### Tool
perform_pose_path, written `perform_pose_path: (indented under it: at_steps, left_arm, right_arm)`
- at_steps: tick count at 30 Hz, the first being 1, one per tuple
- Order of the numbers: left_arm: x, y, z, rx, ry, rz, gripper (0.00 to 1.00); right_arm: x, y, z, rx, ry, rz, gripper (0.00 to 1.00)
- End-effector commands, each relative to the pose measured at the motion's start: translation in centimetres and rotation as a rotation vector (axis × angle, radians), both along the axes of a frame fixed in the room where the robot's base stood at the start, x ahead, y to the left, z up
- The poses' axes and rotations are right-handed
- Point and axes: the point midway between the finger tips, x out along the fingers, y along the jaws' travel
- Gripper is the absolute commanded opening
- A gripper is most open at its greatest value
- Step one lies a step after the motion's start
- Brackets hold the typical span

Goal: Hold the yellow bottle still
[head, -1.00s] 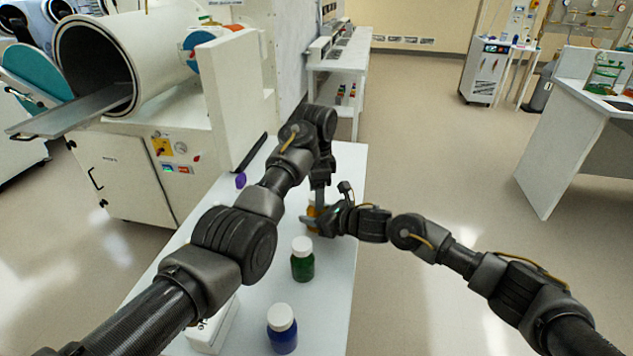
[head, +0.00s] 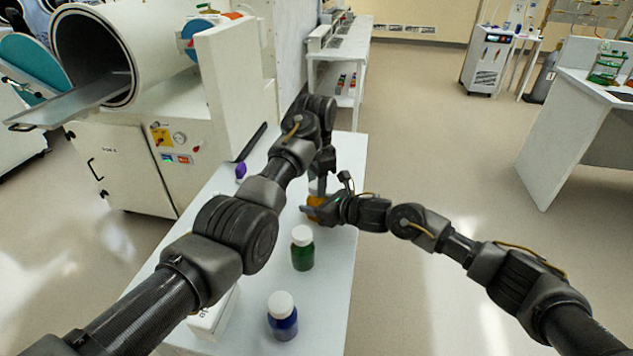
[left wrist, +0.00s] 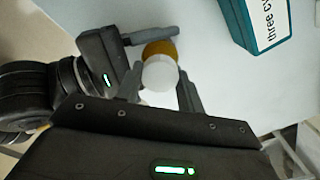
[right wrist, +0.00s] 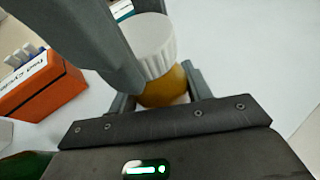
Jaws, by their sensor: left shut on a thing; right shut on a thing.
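The yellow bottle (head: 316,202) stands on the white table, mostly hidden by my grippers in the head view. In the left wrist view its white cap (left wrist: 160,73) lies between the fingers of my left gripper (left wrist: 160,88), which comes from above and is shut on the cap. The amber body (left wrist: 160,48) shows just beyond the cap. My right gripper (right wrist: 158,92) reaches in from the side and is shut on the amber body (right wrist: 165,88), below the cap (right wrist: 150,45). The bottle's lower part is hidden.
A green bottle (head: 302,250) and a blue bottle (head: 282,320), both white-capped, stand nearer on the table. A white box (head: 212,315) and a small purple thing (head: 240,172) are at left. An orange rack (right wrist: 40,85) and a teal box (left wrist: 258,25) lie near the yellow bottle.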

Motion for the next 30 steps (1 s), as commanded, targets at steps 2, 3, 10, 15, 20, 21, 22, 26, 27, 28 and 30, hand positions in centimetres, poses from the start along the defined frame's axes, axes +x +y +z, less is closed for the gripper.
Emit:
perform_pose_path:
  at_steps: [2,3,10,15,20,21,22,26,27,28,30]
  left_arm:
    - [0.0,0.0,0.0,-0.001,0.0,0.006,0.1]
    - [0.0,0.0,0.0,-0.001,0.0,0.005,0.1]
    - [0.0,0.0,0.0,-0.001,0.0,0.002,0.52]
    - [0.0,0.0,0.0,-0.001,0.0,0.002,0.59]
    - [0.0,0.0,0.1,-0.001,0.0,0.001,0.59]
    - [0.0,0.0,0.2,-0.001,0.0,0.001,0.59]
    - [0.0,0.0,0.3,-0.001,0.0,0.001,0.59]
    - [0.1,0.0,1.6,-0.002,-0.003,0.001,0.59]
    - [0.1,0.0,2.1,-0.001,-0.004,0.001,0.59]
    - [0.0,0.0,2.5,-0.002,-0.003,0.001,0.59]
    - [0.1,0.0,3.5,-0.002,-0.003,0.001,0.59]
  right_arm:
    - [0.0,0.0,0.0,-0.001,0.001,0.0,0.0]
    - [0.0,0.0,0.0,-0.001,0.001,0.0,0.0]
    - [0.0,0.0,0.0,-0.001,0.001,0.0,0.0]
    - [0.0,0.0,0.0,-0.001,0.001,0.0,0.0]
    - [0.0,0.0,0.0,-0.001,0.001,0.0,0.0]
    - [0.0,0.0,0.0,-0.001,0.001,0.0,0.0]
    - [0.0,0.0,0.0,-0.001,0.001,0.0,0.0]
    - [0.0,0.0,0.0,0.0,0.001,0.001,0.0]
    - [0.0,0.0,0.0,-0.001,0.001,0.0,0.0]
    - [0.0,0.0,0.0,-0.001,0.001,0.0,0.0]
    - [0.0,0.0,0.0,-0.001,0.001,0.0,0.0]
